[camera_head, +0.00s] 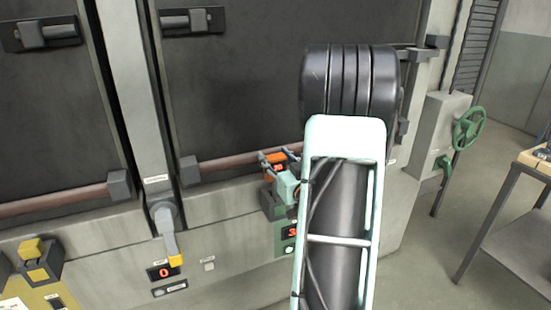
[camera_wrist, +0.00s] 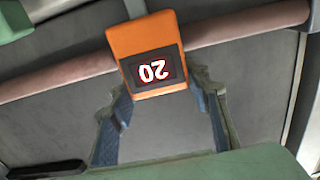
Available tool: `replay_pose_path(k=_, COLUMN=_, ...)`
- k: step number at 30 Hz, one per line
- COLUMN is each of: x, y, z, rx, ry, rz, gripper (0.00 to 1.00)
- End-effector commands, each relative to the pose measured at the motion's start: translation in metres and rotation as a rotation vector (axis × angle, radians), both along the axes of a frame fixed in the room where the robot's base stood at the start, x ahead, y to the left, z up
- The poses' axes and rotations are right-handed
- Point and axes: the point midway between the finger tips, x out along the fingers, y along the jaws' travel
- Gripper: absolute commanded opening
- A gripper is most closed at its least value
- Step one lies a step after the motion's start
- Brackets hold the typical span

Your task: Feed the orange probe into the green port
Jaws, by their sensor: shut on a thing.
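The orange probe (camera_head: 275,158) is a small block with a lit red number on a dark face. In the wrist view the probe (camera_wrist: 118,40) shows large, its display reading 20 upside down. My gripper (camera_head: 279,161) is shut on it in front of the furnace wall; the two fingers flank the probe's near end in the wrist view. The port's opening cannot be made out.
A pinkish bar (camera_head: 240,166) runs along the wall behind the probe. A yellow unit (camera_head: 38,274) is at the lower left, and a lever with a yellow tip (camera_head: 172,246) hangs left of the port. A green handwheel (camera_head: 468,129) and a bench (camera_head: 515,225) stand right.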

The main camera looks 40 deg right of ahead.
Motion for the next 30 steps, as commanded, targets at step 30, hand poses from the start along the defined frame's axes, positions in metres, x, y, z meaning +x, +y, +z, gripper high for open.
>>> replay_pose_path(k=30, x=0.000, y=0.000, z=-0.040, rx=0.000, ry=-0.002, rz=0.000, gripper=0.16)
